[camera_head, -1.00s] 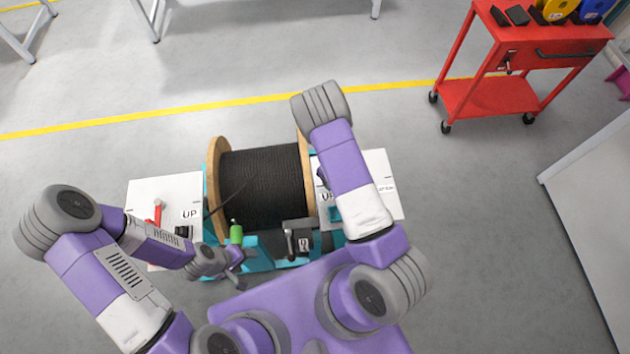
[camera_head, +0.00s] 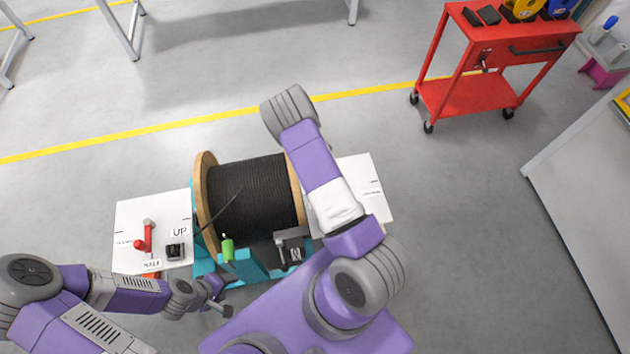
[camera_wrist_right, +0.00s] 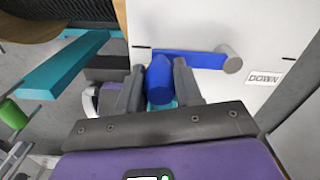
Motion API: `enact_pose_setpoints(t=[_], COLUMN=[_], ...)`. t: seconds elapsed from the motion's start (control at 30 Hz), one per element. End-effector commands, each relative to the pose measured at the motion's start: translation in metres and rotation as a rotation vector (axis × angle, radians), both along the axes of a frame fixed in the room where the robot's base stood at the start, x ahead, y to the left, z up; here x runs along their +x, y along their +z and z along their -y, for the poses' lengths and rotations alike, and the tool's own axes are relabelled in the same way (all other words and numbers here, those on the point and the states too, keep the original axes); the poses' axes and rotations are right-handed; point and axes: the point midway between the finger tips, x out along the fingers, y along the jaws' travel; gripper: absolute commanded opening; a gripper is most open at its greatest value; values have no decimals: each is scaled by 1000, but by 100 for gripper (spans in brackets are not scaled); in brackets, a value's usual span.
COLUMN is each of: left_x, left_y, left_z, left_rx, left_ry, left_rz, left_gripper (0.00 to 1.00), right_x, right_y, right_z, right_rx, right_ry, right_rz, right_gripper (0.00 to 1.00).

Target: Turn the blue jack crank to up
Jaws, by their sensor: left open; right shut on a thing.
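The blue jack crank (camera_wrist_right: 190,58) shows in the right wrist view on a white panel (camera_wrist_right: 215,22). Its arm runs left from a grey hub (camera_wrist_right: 231,62), away from the DOWN label (camera_wrist_right: 265,78). My right gripper (camera_wrist_right: 160,85) is shut on its blue handle (camera_wrist_right: 159,82). In the head view my right arm hides this gripper and the crank. My left gripper (camera_head: 222,302) is open and empty in front of the reel stand, low and left of centre.
A black cable reel (camera_head: 252,195) with wooden flanges sits in the teal stand (camera_head: 247,266). A red crank (camera_head: 143,240) stands on the left white panel (camera_head: 150,210), near UP and HALF labels. A red cart (camera_head: 470,98) stands back right.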

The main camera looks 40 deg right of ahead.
Motion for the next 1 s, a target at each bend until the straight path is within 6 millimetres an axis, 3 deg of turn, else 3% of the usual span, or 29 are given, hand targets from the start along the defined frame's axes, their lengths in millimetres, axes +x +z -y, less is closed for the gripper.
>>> enact_pose_setpoints(t=[0.07, 0.1, 0.23, 0.57, 1.0], left_x=[0, 0, 0, 0, 0], left_y=[0, 0, 0, 1, 19], left_z=[0, 0, 0, 0, 0], left_rx=[0, 0, 0, 0, 0], left_ry=[0, 0, 0, 0, 0], left_rz=[0, 0, 0, 0, 0], left_gripper=[60, 60, 60, 60, 60], right_x=[5, 6, 5, 3, 4], right_y=[1, 1, 1, 5, 70], right_z=[-1, -1, -1, 1, 0], right_rx=[0, 0, -1, -3, -3], right_ry=[-1, 0, 1, 2, 3], right_rz=[11, 11, 10, 6, 9], right_gripper=[0, 41, 60, 60, 60])
